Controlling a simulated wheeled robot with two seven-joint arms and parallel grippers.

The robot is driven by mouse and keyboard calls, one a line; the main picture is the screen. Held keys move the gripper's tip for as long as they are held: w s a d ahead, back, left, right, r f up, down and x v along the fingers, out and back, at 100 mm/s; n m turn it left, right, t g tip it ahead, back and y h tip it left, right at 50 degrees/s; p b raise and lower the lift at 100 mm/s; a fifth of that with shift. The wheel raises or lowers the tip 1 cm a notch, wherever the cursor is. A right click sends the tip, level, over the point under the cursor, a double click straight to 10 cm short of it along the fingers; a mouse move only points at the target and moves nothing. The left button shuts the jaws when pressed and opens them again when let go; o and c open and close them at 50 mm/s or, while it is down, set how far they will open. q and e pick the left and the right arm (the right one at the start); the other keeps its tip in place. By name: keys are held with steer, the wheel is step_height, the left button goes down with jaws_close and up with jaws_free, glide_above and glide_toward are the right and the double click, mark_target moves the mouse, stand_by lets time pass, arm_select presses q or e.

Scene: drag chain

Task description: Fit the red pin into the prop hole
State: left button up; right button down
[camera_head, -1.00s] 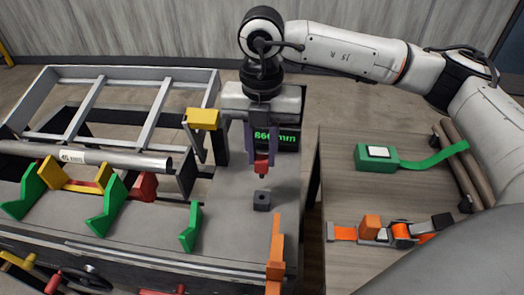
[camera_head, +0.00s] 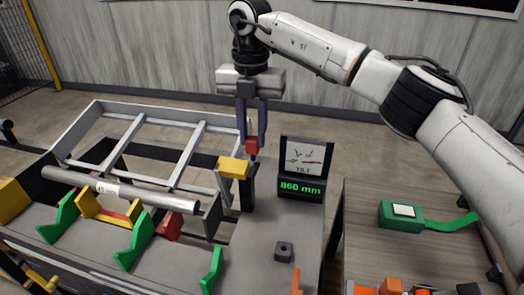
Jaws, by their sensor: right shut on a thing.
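My right gripper (camera_head: 252,132) points down with its two dark fingers shut on the red pin (camera_head: 252,146). The red pin's head shows between the fingertips, with a short dark shank below it. They are just behind and right of the yellow block (camera_head: 234,167) at the top of the grey prop (camera_head: 224,188) by the tilted frame. I cannot tell whether the pin touches the prop, and the prop hole itself cannot be made out. A dark small block with a hole (camera_head: 284,250) stands empty on the bench top. My left gripper is not in view.
A display reading 860 mm (camera_head: 302,187) stands right of the prop. A steel tube (camera_head: 150,196) lies across green and yellow V-supports at the left. A side table at right holds a green strap tool (camera_head: 400,214).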

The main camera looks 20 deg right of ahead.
steer(key=shift+w+a+r, duration=0.15)
steer(key=shift+w+r, duration=0.6)
steer(key=shift+w, duration=0.3)
steer(key=shift+w+a+r, duration=0.1)
steer(key=shift+w+r, duration=0.65)
steer(key=shift+w, duration=0.25)
steer(key=shift+f, duration=0.1)
step_height(320, 180, down, 5)
steer(key=b, duration=0.2)
steer(key=shift+r+b, duration=0.2)
steer(key=shift+b, duration=0.1)
steer(key=shift+p, duration=0.5)
steer(key=shift+p, duration=0.6)
stand_by(0.5)
steer(key=shift+f+b, duration=0.8)
steer(key=shift+f, duration=1.3)
